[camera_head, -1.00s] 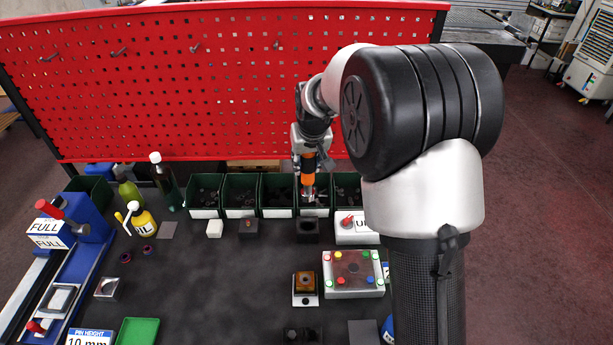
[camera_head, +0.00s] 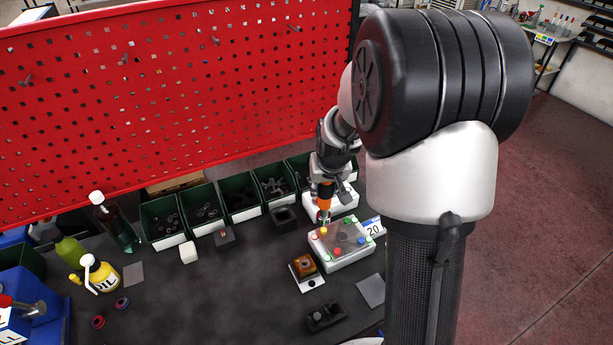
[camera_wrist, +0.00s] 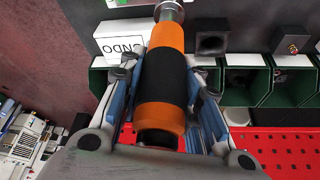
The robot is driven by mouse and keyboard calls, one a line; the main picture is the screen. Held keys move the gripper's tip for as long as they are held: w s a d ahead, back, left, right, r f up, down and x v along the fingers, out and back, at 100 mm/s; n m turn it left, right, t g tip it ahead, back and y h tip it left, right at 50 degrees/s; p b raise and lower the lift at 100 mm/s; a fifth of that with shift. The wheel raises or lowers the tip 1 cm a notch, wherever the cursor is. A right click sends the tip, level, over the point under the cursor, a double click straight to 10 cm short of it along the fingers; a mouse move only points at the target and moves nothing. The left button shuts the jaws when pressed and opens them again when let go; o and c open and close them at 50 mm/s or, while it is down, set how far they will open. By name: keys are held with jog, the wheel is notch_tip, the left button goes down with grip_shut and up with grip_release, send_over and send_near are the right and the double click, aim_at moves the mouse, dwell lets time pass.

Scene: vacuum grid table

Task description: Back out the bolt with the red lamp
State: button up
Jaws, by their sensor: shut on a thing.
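My gripper (camera_head: 326,172) is shut on an orange and black driver tool (camera_head: 325,196), which points down. In the wrist view the tool (camera_wrist: 163,85) lies between the fingers, its metal end at the top edge. In the head view its tip is close to the far left corner of a white block (camera_head: 345,262) with a brownish top plate and several small coloured spots, red, yellow, green and blue. I cannot tell whether the tip touches the block, or which bolt has the lit red lamp. My arm hides some of the area to the right.
A white box lettered "UNDO" (camera_wrist: 124,38) stands behind the tool. Green bins (camera_head: 203,208) line the red pegboard (camera_head: 170,95). A black socket block (camera_head: 284,217), an amber-topped block (camera_head: 303,265) and a card reading 20 (camera_head: 372,228) are nearby. The table's front left-centre is mostly clear.

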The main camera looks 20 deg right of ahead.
aim_at(325, 202)
jog(key=shift+d, duration=0.3)
jog(key=shift+a+f+b, duration=0.1)
jog(key=shift+f+b, duration=1.55)
jog(key=shift+f, duration=0.25)
jog(key=shift+f+b, duration=0.65)
jog(key=shift+b, duration=0.05)
dwell(1.2)
jog(key=shift+s+f+b, duration=0.15)
jog(key=shift+f+b, duration=0.25)
jog(key=shift+f, duration=0.05)
dwell(1.0)
jog(key=shift+s+a+r, duration=0.1)
jog(key=shift+s+r, duration=0.05)
jog(key=shift+s, duration=0.05)
dwell(2.3)
